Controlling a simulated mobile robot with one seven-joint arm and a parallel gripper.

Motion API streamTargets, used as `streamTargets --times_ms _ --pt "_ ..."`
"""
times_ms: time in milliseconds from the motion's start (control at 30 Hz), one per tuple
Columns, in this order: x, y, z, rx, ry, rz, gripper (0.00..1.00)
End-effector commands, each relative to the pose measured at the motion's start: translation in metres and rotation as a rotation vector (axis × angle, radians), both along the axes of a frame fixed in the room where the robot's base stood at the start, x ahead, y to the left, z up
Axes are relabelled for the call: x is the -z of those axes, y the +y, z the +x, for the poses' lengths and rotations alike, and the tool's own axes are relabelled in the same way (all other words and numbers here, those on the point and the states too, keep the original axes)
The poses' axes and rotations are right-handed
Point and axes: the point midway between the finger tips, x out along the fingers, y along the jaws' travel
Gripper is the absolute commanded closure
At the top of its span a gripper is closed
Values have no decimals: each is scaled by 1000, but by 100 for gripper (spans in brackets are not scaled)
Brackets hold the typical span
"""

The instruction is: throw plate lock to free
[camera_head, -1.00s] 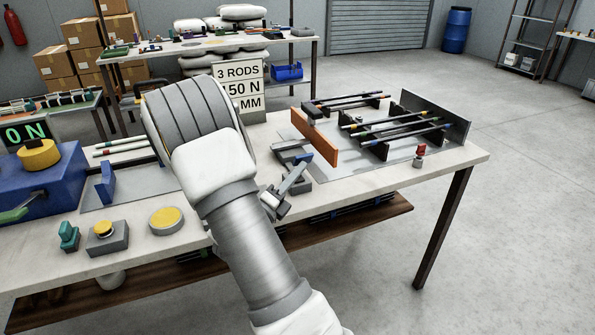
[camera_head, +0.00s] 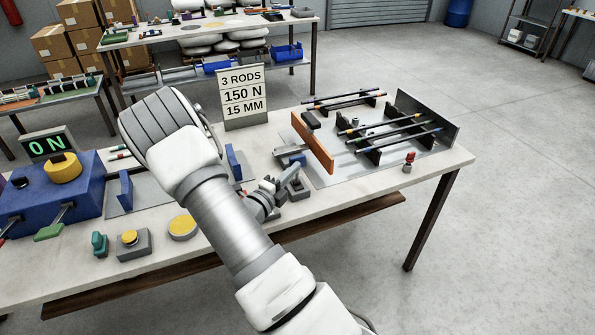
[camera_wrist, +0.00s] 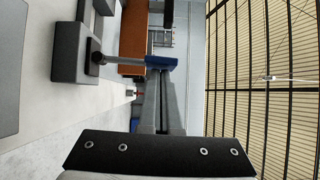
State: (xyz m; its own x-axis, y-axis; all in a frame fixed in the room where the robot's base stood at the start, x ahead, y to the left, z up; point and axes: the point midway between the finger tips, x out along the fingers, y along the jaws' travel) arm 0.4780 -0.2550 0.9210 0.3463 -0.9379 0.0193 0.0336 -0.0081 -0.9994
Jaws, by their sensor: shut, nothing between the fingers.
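In the wrist view a lever with a blue handle (camera_wrist: 148,60), which looks like the plate lock, is pivoted on a grey block (camera_wrist: 72,52). The fingers of my gripper (camera_wrist: 163,74) are shut and empty; their tips are at the handle's free end, touching or very close. In the head view my gripper (camera_head: 272,188) is low over the table, beside the grey block (camera_head: 298,187). The upright orange plate (camera_head: 314,143) stands just beyond; it also shows in the wrist view (camera_wrist: 132,35). My wrist and fingers partly hide the lever in the head view.
Rods (camera_head: 395,132) lie on black supports right of the orange plate, before a dark end plate (camera_head: 425,118). A red-topped peg (camera_head: 409,160) stands nearby. At left are a blue machine (camera_head: 50,195) and yellow buttons (camera_head: 183,227). A sign (camera_head: 243,98) stands behind.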

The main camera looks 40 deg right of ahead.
Motion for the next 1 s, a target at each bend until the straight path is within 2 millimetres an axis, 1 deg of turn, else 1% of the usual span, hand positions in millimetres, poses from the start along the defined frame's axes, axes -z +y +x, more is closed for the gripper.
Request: streamTargets --times_ms 33,200,667,1000 --pt "-10 0 3 -2 30 6 100" --pt "-13 -3 12 -1 138 32 100" --pt "-10 -9 37 -1 437 105 100" --pt "-5 -11 46 0 442 106 100"
